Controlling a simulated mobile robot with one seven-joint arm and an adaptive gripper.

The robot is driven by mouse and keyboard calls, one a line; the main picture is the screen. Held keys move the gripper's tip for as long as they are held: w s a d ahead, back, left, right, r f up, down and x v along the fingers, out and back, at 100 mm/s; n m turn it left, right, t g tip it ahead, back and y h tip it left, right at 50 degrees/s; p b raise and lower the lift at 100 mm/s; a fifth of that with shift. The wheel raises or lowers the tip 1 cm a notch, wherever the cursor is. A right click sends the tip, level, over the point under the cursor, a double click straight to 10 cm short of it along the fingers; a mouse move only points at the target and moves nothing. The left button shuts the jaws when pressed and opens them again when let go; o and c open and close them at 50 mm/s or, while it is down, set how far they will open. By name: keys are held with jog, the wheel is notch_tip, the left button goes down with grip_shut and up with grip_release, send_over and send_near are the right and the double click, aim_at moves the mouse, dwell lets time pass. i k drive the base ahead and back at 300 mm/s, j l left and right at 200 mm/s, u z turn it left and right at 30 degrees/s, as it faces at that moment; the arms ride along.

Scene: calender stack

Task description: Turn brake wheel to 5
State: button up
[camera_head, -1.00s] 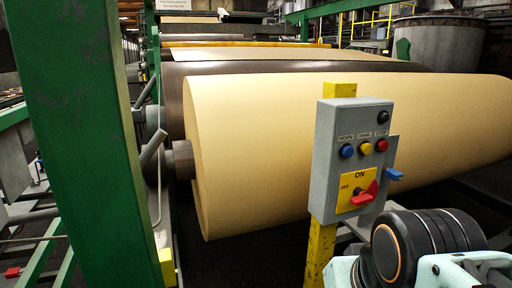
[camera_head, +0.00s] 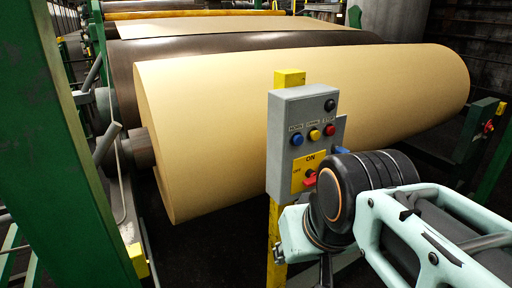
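No brake wheel and no number 5 can be made out in this view. A grey control box (camera_head: 285,138) stands on a yellow post, with blue, yellow and red buttons in a row and a black knob above them. Its yellow ON/OFF plate (camera_head: 303,173) carries a red switch, partly covered by my arm. A blue handle (camera_head: 341,150) sticks out at its right side. My arm's black joint and pale green links fill the lower right, in front of the box. My gripper cannot be made out; it seems to be below or behind these links.
A large tan paper roll (camera_head: 225,125) lies behind the box, with a dark roller (camera_head: 124,75) behind it. A green frame post (camera_head: 55,150) stands close at left. A second button box (camera_head: 489,125) is at far right. The floor below the roll is dark.

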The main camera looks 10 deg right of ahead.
aim_at(489, 127)
jog(key=z, duration=1.9)
jog(key=i+z, duration=0.25)
jog(key=i, duration=4.85)
